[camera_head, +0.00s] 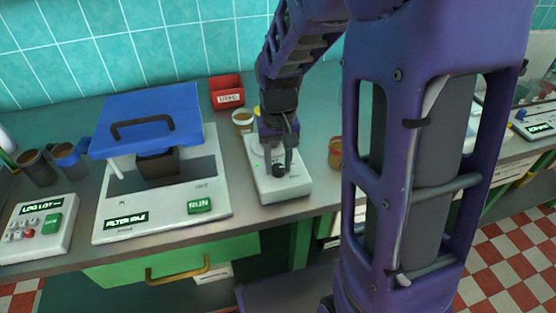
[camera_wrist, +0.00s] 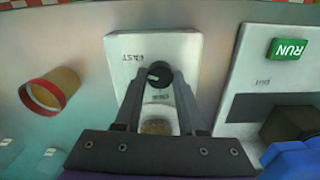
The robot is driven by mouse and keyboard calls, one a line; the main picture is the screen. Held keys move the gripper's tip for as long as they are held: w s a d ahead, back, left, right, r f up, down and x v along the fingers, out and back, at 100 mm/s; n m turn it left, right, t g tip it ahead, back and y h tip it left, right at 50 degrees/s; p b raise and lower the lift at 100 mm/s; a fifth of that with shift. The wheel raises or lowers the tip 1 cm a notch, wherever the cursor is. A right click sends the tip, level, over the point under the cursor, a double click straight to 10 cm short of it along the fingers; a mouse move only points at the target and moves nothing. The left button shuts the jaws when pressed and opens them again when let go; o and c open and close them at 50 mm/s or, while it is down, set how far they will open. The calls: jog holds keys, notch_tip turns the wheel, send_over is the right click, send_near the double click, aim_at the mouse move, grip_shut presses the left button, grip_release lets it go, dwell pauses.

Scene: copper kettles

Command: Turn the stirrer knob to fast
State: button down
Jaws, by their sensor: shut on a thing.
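The stirrer is a white box (camera_head: 294,187) on the counter, right of the filter machine. Its black stirrer knob (camera_head: 279,171) is on the front part of the top. In the wrist view the knob (camera_wrist: 158,74) sits between my fingertips, with a "FAST" label on one side and another, hard-to-read label close to the fingers. My gripper (camera_head: 278,168) reaches down from above and is shut on the knob. A round vessel (camera_wrist: 157,126) on the stirrer shows between the fingers in the wrist view. The knob's pointer setting cannot be made out.
The filter machine (camera_head: 220,205) with a blue lid (camera_head: 150,115) and green RUN button stands left. An amber jar (camera_head: 335,153) stands close on the right, another jar (camera_head: 243,121) behind. A red bin (camera_head: 226,92) is at the back. A green drawer (camera_head: 110,275) is below the counter.

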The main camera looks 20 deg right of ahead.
aim_at(278, 167)
jog(key=shift+r+m, duration=0.1)
jog(key=shift+m, duration=1.4)
jog(key=c, duration=0.5)
grip_release()
notch_tip(278, 167, up, 17)
jog(key=p, duration=0.3)
jog(key=shift+r, duration=0.2)
jog(key=shift+f, duration=0.1)
